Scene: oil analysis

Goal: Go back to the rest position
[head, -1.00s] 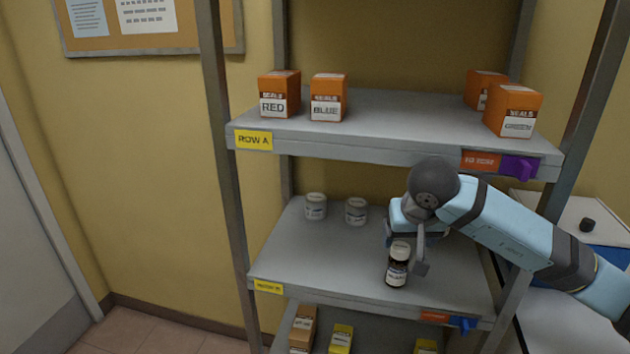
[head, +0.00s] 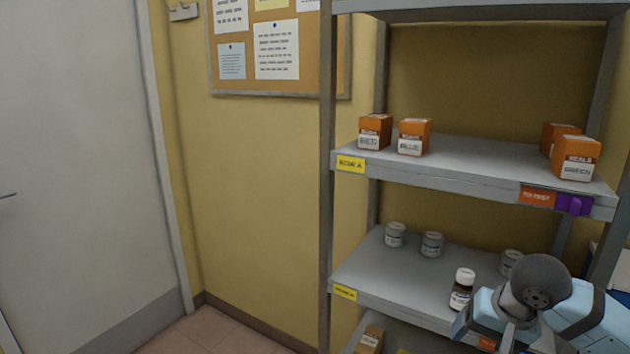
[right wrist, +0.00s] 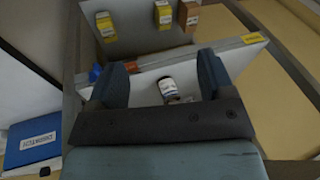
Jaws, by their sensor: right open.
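My right arm comes in at the lower right of the head view, with its gripper (head: 500,345) low in front of the middle shelf and its fingers partly cut off by the frame. In the right wrist view the gripper (right wrist: 168,75) is open, its two dark fingers apart with nothing held between them. A small dark bottle with a white cap (head: 462,288) stands upright on the middle shelf, left of my wrist. The bottle also shows beyond the fingers in the right wrist view (right wrist: 168,88), apart from them. My left gripper is not in view.
The metal rack's upper shelf (head: 480,155) holds several orange boxes. Grey jars, such as one jar (head: 395,235), stand at the back of the middle shelf (head: 385,275). A rack post (head: 327,180) rises on the left. The floor (head: 205,330) by the door is clear.

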